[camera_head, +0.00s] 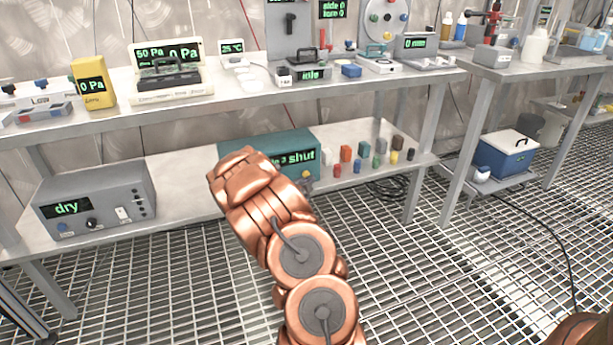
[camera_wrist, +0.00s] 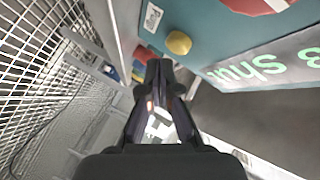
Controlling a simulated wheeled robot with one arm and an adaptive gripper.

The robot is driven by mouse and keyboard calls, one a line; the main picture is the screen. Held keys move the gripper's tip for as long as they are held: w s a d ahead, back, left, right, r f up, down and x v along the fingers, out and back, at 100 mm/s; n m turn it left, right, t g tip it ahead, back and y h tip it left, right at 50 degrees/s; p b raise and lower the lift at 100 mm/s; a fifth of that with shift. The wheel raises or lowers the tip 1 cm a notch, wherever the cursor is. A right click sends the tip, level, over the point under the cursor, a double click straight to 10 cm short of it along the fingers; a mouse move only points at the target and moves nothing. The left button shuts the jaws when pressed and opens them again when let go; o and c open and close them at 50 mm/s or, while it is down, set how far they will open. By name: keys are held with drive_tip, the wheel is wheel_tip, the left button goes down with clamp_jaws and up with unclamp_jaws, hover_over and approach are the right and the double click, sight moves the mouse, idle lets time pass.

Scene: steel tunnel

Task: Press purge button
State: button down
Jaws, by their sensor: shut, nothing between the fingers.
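The teal box (camera_head: 262,146) stands on the lower shelf, with a green "shut" on its display. In the wrist view the teal box's face (camera_wrist: 215,50) fills the upper right. A round yellow button (camera_wrist: 178,42) sits on that face near a small white label I cannot read; the yellow button also shows in the head view (camera_head: 306,174). I cannot read which button is marked purge. My gripper (camera_wrist: 160,68) is shut and empty, its tips just below the yellow button in the picture; contact cannot be told. In the head view my arm hides the gripper and part of the box.
A grey box (camera_head: 95,199) reading "dry" with a knob stands left on the lower shelf (camera_head: 180,175). Several small coloured blocks (camera_head: 362,149) stand right of the teal box. The upper shelf (camera_head: 210,108) with instruments runs above. The grated floor (camera_head: 430,270) is clear in front.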

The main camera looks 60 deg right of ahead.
drive_tip(key=shift+w+d, duration=0.15)
drive_tip(key=shift+w, duration=0.1)
idle(0.7)
drive_tip(key=shift+w, duration=0.15)
drive_tip(key=shift+w+d+p, duration=0.25)
drive_tip(key=shift+w+p, duration=0.05)
drive_tip(key=shift+p, duration=0.1)
idle(0.8)
drive_tip(key=shift+s+a+b, duration=0.4)
drive_tip(key=shift+s+b, duration=0.2)
drive_tip(key=shift+s, duration=0.05)
idle(0.3)
drive_tip(key=s+a+b, duration=0.2)
drive_tip(key=s+b, duration=0.1)
drive_tip(key=s, duration=0.1)
drive_tip(key=shift+s+a, duration=0.1)
drive_tip(key=shift+a, duration=0.3)
idle(0.9)
